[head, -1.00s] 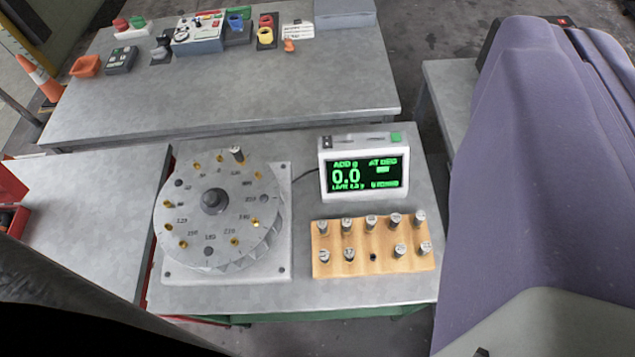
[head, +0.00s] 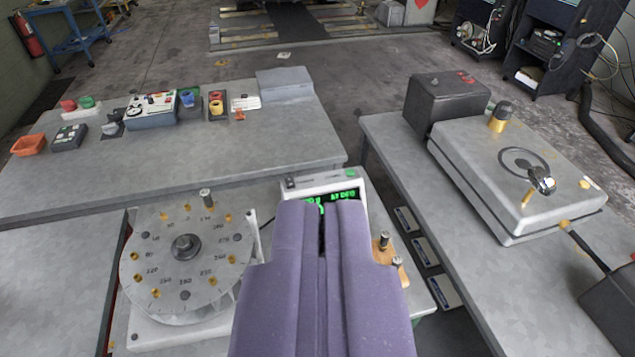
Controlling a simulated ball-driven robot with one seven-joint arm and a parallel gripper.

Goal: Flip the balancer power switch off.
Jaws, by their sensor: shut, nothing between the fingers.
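The balancer display box (head: 358,180) is white with a green-lit screen (head: 346,195). A small dark switch (head: 291,183) sits at the left of its top face, and a green button (head: 352,172) at the right. Which way the switch is set is too small to tell. My gripper (head: 320,204) has two long purple fingers, shut and empty. Its tips overlap the front of the box in the picture, just below and right of the switch. It hides most of the screen; I cannot tell whether it touches.
A numbered disc (head: 212,244) with brass fittings and an upright metal weight stands left. A bench (head: 250,135) with control boxes lies behind. A lidded machine (head: 480,165) sits on the right bench.

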